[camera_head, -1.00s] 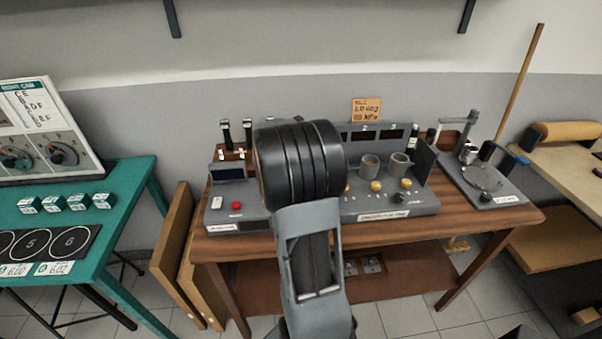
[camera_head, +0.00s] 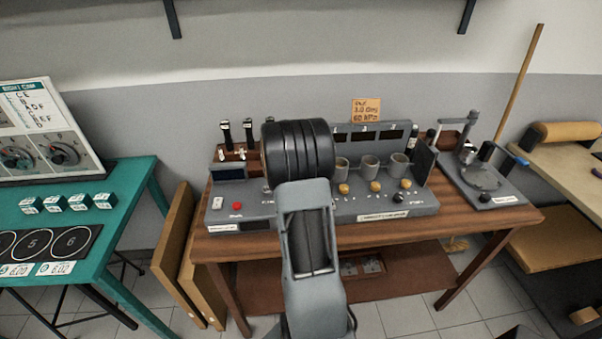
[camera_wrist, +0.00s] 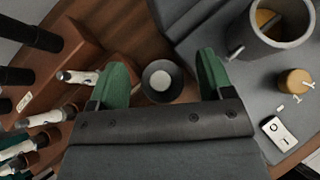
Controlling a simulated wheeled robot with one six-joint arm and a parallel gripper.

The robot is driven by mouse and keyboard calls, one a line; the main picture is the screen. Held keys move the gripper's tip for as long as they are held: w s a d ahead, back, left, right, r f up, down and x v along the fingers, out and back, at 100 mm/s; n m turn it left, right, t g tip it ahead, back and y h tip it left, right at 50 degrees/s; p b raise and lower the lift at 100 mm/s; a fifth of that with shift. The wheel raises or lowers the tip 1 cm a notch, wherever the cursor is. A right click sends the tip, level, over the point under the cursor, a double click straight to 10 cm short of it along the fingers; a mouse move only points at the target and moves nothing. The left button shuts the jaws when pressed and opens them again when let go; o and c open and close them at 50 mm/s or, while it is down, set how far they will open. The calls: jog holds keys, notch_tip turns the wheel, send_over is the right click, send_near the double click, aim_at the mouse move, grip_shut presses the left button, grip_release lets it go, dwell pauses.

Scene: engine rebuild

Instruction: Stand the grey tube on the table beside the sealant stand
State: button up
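In the wrist view my gripper (camera_wrist: 163,78) is open, its two green fingers well apart. Between them is a round dark grey end with a lighter centre (camera_wrist: 162,81), which looks like the grey tube seen end-on over the brown tabletop. Gaps show between it and both fingers. To its left is a brown wooden stand (camera_wrist: 88,50) with several dark and white-banded tubes, which looks like the sealant stand. This stand (camera_head: 229,156) is also in the head view, left of my arm. There my arm hides my fingers and the round grey end.
The grey panel (camera_head: 385,207) with knobs and grey cups (camera_head: 369,166) stands right of my arm on the brown table (camera_head: 480,219). A cup (camera_wrist: 268,32) and a yellow knob (camera_wrist: 294,82) are close to my right finger. A grey stand device (camera_head: 485,180) is farther right.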

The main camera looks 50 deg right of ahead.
jog(key=c, duration=1.4)
grip_shut()
jog(key=shift+r, duration=0.15)
